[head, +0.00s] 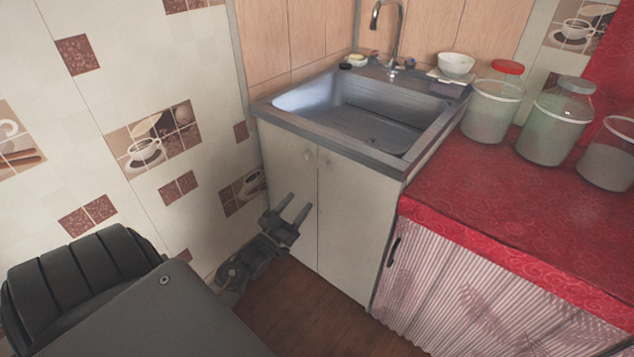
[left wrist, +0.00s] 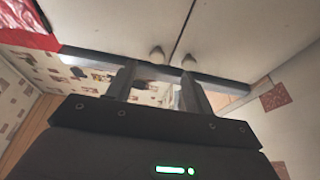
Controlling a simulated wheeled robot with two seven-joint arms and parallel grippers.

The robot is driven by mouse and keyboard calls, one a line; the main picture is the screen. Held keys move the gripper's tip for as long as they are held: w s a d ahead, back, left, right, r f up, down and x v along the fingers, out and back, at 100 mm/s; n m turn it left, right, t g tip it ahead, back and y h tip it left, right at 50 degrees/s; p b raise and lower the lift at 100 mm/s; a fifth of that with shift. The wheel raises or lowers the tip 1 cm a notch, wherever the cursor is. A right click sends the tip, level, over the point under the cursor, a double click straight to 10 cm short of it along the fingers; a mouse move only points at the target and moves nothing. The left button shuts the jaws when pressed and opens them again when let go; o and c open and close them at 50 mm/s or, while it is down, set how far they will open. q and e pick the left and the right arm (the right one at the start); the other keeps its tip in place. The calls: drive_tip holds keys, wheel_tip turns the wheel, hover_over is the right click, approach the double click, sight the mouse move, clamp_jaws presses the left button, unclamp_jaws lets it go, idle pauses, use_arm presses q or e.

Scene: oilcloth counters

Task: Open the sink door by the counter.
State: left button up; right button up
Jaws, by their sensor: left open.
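The sink cabinet stands in the corner with two cream doors, a left door (head: 283,180) and a right door (head: 350,225). Both look shut, with a thin seam between them. Two small pale knobs, the left knob (head: 307,154) and the right knob (head: 324,161), sit near the top of the seam. In the left wrist view, the knobs (left wrist: 157,54) (left wrist: 189,62) show beyond the fingertips. My left gripper (head: 298,203) is open and empty, below the knobs in the head view. It also shows in the left wrist view (left wrist: 157,77). My right gripper is not in view.
A metal sink (head: 365,110) tops the cabinet. A red-covered counter (head: 480,200) with a striped curtain (head: 450,290) adjoins on the right and holds several jars. A tiled wall (head: 140,90) is close on the left. Wooden floor (head: 310,315) lies clear before the cabinet.

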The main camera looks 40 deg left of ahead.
sight(320, 167)
use_arm(q)
drive_tip(key=shift+t, duration=0.3)
drive_tip(key=x, duration=0.3)
drive_tip(key=r+x, duration=0.1)
drive_tip(key=x, duration=0.3)
drive_tip(key=r+x, duration=0.1)
drive_tip(key=x, duration=0.3)
drive_tip(key=shift+s, duration=0.15)
drive_tip(key=shift+p, duration=0.3)
clamp_jaws()
